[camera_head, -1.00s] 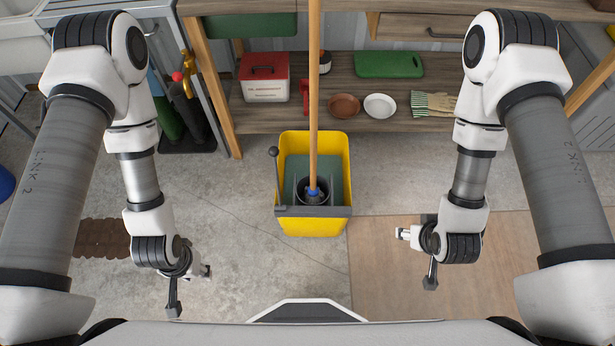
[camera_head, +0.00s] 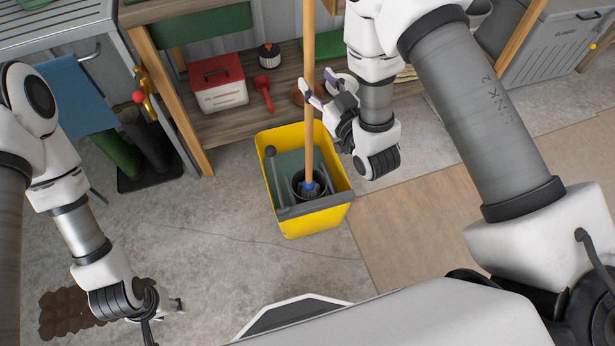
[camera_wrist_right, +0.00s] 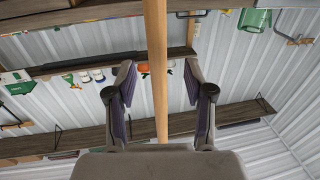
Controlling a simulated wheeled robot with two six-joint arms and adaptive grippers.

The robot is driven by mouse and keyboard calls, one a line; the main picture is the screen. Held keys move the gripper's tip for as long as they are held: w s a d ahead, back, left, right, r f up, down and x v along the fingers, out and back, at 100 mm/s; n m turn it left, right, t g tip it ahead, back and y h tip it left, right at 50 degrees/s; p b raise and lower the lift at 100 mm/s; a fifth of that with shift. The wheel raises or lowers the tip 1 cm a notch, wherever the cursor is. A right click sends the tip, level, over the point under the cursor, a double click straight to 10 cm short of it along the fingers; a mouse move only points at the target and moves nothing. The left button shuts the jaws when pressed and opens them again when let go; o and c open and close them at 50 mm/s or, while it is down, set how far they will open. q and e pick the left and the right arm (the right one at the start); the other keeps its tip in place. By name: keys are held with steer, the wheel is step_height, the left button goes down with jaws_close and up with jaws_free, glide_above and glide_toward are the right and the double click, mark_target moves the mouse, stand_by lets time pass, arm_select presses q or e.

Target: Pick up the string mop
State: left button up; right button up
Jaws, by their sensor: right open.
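The string mop (camera_head: 309,135) stands upright with its long wooden handle rising out of the yellow bucket (camera_head: 318,220). A blue part shows at the handle's lower end, and the mop head is hidden in the bucket's dark wringer. My right gripper (camera_head: 318,86) is open at the handle, above the bucket. In the right wrist view the handle (camera_wrist_right: 157,70) runs between the two spread fingers (camera_wrist_right: 160,88), with a gap on each side. My left gripper (camera_head: 165,325) is low over the floor at the lower left, away from the mop, and its fingers show only partly.
A wooden shelf (camera_head: 220,122) behind the bucket holds a red and white box (camera_head: 218,83), a small red scoop and bowls. A bench with a blue cloth (camera_head: 75,98) stands at the left. A brown mat (camera_head: 65,313) lies lower left. Concrete floor in front is clear.

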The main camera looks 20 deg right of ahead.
steer(key=x, duration=0.4)
steer(key=shift+w+r+p, duration=0.25)
steer(key=shift+w+p, duration=0.05)
steer(key=shift+w+d+f, duration=0.1)
steer(key=shift+w+d, duration=0.05)
steer(key=shift+w, duration=0.05)
jaws_close()
step_height(320, 180, up, 18)
steer(key=p, duration=0.1)
glide_above(311, 71)
steer(key=w, duration=0.1)
steer(key=shift+w, duration=0.15)
